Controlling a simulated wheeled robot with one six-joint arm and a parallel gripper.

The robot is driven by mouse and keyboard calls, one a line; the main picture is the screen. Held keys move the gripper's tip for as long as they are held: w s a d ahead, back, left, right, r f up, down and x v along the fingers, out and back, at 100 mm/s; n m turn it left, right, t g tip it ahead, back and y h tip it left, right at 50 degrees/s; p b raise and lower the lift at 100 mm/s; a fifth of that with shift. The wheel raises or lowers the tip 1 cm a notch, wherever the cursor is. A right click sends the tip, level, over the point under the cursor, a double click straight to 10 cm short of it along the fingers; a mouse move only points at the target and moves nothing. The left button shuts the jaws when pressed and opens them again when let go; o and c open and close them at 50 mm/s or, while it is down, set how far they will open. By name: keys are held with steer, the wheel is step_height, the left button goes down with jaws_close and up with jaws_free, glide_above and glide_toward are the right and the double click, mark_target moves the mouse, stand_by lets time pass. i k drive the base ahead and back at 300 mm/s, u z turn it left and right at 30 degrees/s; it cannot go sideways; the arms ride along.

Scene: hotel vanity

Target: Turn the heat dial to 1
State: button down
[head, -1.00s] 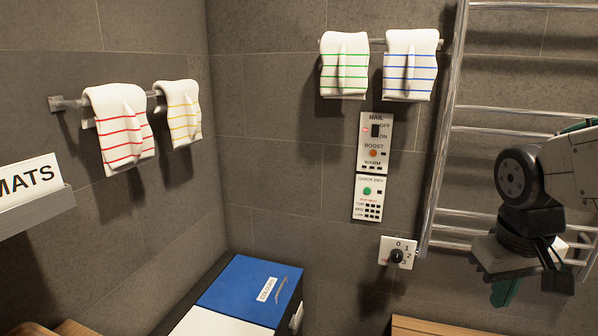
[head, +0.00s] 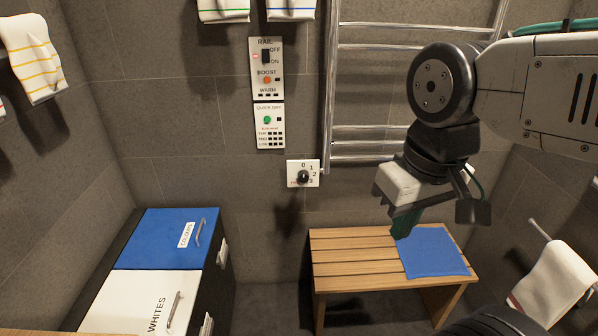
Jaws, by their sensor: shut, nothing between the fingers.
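The heat dial (head: 303,177) is a black knob on a small white plate (head: 293,167) on the grey tiled wall. The plate is marked 0, 1, 2 and 3 around the knob. The direction of the knob's pointer is too small to tell. My gripper (head: 402,226) is to the right of the dial and lower in the picture, apart from it. It points down with its green fingers in front of the bench and blue mat. It is shut and holds nothing. Part of the fingers is hidden by the gripper body.
A rail panel (head: 266,68) and quick dry panel (head: 269,126) sit above the dial. A chrome towel rail (head: 329,95) stands just right of it. Below are a slatted wooden bench (head: 350,262) with a blue mat (head: 432,254), and blue and white laundry boxes (head: 165,232).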

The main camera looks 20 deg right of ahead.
mark_target(304, 177)
steer(key=z, duration=0.5)
steer(key=k, duration=0.55)
steer(key=z, duration=1.15)
steer(key=i, duration=1.15)
steer(key=u, duration=0.8)
steer(key=i, duration=0.55)
steer(key=u, duration=0.5)
